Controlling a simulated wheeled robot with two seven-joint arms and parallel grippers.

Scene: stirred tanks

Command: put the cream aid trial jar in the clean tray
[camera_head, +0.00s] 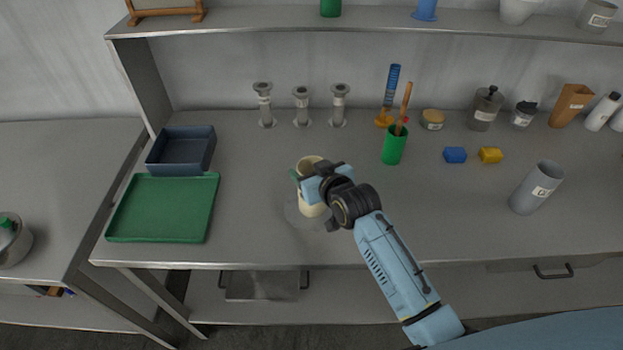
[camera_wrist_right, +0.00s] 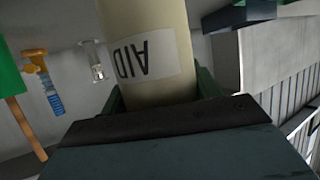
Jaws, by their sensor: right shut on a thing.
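The cream jar (camera_head: 310,206) is over the middle of the table in the head view. It looks upright, and its label reads AID in the right wrist view (camera_wrist_right: 150,55). My right gripper (camera_head: 308,186) is shut around the jar's side and covers part of it. A flat green tray (camera_head: 160,208) and a dark blue, deeper tray (camera_head: 181,151) are at the table's left end; both look empty. I cannot tell which is called clean. The jar is apart from both, to their right. My left gripper is not in view.
Three grey flanged pieces (camera_head: 302,107) stand at the back. A green cup (camera_head: 394,146) with a stick, blue and yellow blocks (camera_head: 455,155) and a grey cylinder (camera_head: 537,188) are to the right. The table between jar and green tray is clear. A shelf (camera_head: 350,20) runs above.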

